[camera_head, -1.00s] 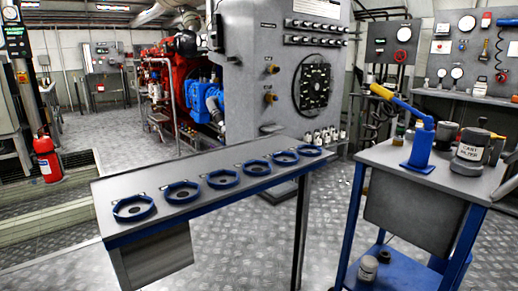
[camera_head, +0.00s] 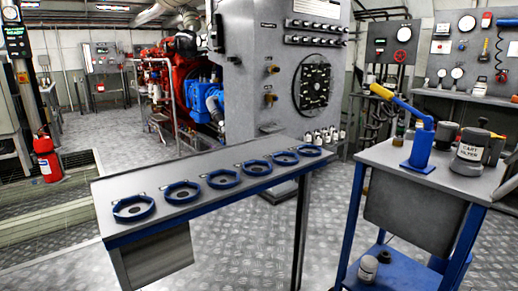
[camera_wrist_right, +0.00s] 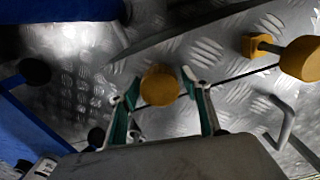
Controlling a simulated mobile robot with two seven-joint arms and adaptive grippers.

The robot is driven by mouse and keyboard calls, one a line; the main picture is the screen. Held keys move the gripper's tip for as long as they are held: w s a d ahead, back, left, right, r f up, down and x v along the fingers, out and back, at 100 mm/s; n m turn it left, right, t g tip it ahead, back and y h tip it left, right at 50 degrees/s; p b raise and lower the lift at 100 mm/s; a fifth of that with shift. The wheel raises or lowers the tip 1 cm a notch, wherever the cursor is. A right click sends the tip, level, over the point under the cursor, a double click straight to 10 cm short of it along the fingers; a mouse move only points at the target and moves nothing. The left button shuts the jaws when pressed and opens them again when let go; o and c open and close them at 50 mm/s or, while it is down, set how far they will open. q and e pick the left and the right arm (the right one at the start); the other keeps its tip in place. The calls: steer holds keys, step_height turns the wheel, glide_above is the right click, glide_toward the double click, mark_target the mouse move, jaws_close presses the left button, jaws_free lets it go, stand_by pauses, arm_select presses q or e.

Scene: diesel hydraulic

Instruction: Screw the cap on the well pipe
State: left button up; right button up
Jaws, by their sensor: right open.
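In the right wrist view, my right gripper (camera_wrist_right: 158,80) is open, with its two greenish fingers apart. A round yellow piece (camera_wrist_right: 160,86) shows between the fingertips; I cannot tell whether it is the cap or the end of a pipe, or whether the fingers touch it. Another yellow piece (camera_wrist_right: 301,58) on a short rod, with a yellow block (camera_wrist_right: 258,46) at its other end, lies to the right. I cannot clearly make out the well pipe in any view. Neither gripper shows in the head view, and my left gripper is not in view.
A narrow metal table (camera_head: 172,228) holds several blue rings in a row. A blue cart (camera_head: 385,165) at the right carries a blue hand pump (camera_head: 421,146) and a filter canister (camera_head: 472,150). A red extinguisher (camera_head: 47,160) stands at the left. Open plate floor (camera_head: 230,258) lies between.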

steer(key=n, duration=1.5)
steer(key=shift+n, duration=0.3)
steer(key=c, duration=0.9)
steer(key=shift+m, duration=1.2)
steer(key=o, duration=1.1)
